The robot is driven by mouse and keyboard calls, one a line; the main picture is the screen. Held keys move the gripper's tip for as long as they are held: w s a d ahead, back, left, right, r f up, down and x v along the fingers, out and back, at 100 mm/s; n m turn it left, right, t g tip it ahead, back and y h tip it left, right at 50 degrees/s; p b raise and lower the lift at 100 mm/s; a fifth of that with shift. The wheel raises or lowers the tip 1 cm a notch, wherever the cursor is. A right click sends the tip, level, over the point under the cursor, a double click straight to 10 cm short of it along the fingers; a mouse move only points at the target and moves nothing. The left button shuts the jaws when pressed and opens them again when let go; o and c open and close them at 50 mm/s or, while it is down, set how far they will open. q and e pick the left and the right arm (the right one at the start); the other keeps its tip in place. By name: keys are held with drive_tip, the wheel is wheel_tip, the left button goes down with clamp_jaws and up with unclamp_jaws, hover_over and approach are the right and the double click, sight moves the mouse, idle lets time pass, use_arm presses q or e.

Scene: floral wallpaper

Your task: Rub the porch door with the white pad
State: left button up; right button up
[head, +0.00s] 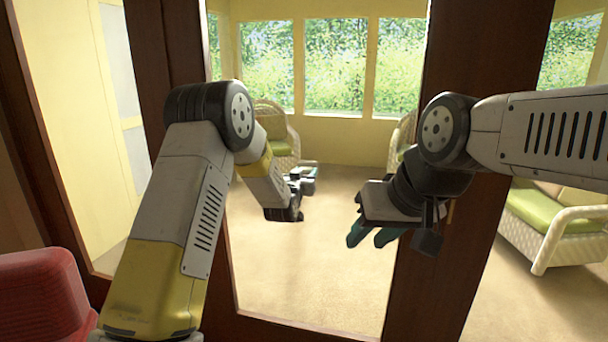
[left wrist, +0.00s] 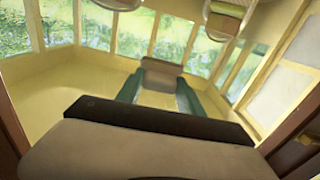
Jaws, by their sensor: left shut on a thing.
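The porch door (head: 483,140) has a dark brown wooden frame around a large clear pane. My left gripper (head: 302,180) is in front of the pane, left of its middle. In the left wrist view its two green fingers (left wrist: 158,98) are shut on the pad (left wrist: 160,72), which looks beige-brown in shade. Whether the pad touches the glass cannot be told. In the head view the pad is mostly hidden by the gripper. My right gripper (head: 372,238) is in front of the door's right stile, its green fingers apart and empty.
A red padded seat (head: 45,300) stands at the lower left, close to my left arm. Beyond the glass are a wicker chair with green cushions (head: 560,215), tan carpet (head: 300,270) and windows (head: 333,65).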

use_arm(q)
drive_tip(key=shift+w+a, duration=0.35)
drive_tip(key=shift+a, duration=0.7)
drive_tip(key=shift+w+a, duration=0.35)
drive_tip(key=shift+a, duration=0.75)
drive_tip(key=shift+w+a, duration=0.35)
drive_tip(key=shift+a, duration=0.7)
drive_tip(key=shift+v, duration=2.95)
drive_tip(key=shift+s, duration=0.15)
drive_tip(key=shift+v, duration=1.4)
drive_tip(key=shift+r, duration=0.1)
